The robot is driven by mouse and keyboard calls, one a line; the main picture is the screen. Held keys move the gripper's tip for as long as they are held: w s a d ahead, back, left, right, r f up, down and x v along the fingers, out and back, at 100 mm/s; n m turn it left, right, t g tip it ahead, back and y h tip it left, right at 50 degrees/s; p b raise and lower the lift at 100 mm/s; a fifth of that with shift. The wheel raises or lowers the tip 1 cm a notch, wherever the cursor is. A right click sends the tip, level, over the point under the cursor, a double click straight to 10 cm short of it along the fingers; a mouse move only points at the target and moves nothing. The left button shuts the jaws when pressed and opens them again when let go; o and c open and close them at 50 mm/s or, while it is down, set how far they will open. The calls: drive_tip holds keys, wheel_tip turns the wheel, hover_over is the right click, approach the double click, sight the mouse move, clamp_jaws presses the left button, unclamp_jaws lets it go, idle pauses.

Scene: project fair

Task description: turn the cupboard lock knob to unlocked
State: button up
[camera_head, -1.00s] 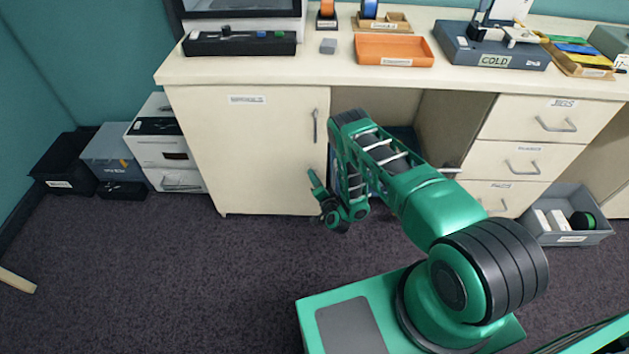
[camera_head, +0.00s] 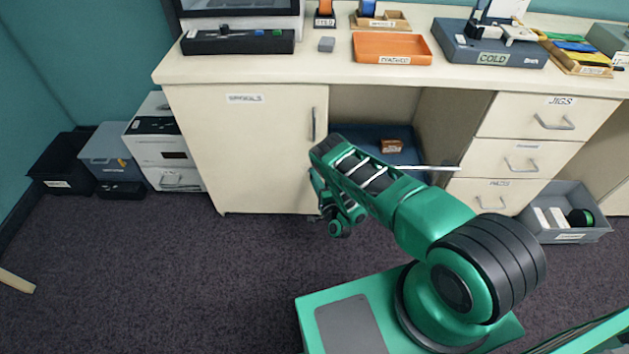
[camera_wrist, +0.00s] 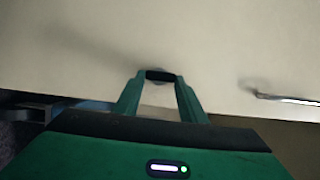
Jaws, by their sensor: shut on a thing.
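The cream cupboard door (camera_head: 240,155) is closed and has a vertical handle (camera_head: 313,125) near its right edge. In the wrist view the door fills the upper part, and the handle (camera_wrist: 285,99) shows at the right. My gripper (camera_wrist: 160,82) is at the door face, shut on a small dark lock knob (camera_wrist: 160,74) between its fingertips. The knob's marking and turn angle cannot be read. In the head view my arm hides the knob and most of my gripper.
An open bay with a blue bin (camera_head: 365,142) lies right of the door. A drawer stack (camera_head: 525,140) stands farther right, with a grey crate (camera_head: 590,232) on the floor. Boxes (camera_head: 155,145) stand left of the cupboard. The carpet in front is clear.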

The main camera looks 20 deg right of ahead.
drive_tip(key=shift+s+d+f, duration=0.1)
drive_tip(key=shift+d, duration=0.1)
drive_tip(key=o, duration=1)
drive_tip(key=shift+c, duration=0.2)
drive_tip(key=shift+o, duration=0.5)
drive_tip(key=shift+a, duration=0.1)
drive_tip(key=s+d, duration=0.1)
drive_tip(key=s, duration=0.9)
drive_tip(key=shift+s, duration=0.2)
drive_tip(key=shift+s, duration=0.1)
